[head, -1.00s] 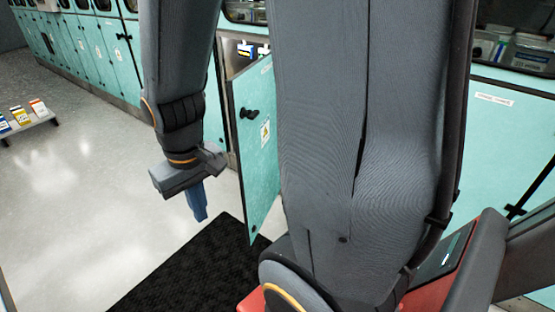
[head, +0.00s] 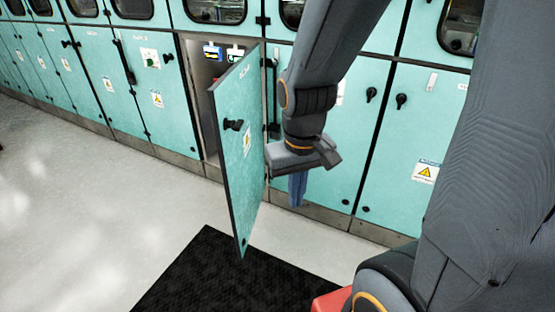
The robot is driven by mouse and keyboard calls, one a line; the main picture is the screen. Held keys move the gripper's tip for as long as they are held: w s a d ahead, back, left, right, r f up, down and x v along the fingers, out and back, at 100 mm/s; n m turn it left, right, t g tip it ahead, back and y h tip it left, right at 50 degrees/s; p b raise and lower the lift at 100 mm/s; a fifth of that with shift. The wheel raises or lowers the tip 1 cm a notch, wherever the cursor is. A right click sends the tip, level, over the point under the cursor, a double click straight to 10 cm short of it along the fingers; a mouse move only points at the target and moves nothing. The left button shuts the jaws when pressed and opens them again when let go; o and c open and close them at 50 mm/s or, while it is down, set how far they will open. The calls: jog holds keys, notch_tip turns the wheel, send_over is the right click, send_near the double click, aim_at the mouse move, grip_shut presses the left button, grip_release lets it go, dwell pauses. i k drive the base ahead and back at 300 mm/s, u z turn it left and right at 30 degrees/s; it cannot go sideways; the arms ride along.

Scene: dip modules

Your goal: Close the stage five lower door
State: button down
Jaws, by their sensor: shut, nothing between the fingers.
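The teal lower door (head: 247,150) stands wide open in the head view, swung out from its cabinet over the floor.
A row of closed teal cabinet doors (head: 150,85) runs along the back, with black handles sticking out. A black mat (head: 235,275) lies on the floor below the open door. The pale floor (head: 90,200) to the left is clear.

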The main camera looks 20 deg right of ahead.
aim_at(232, 96)
jog(key=z, duration=0.05)
jog(key=i, duration=1)
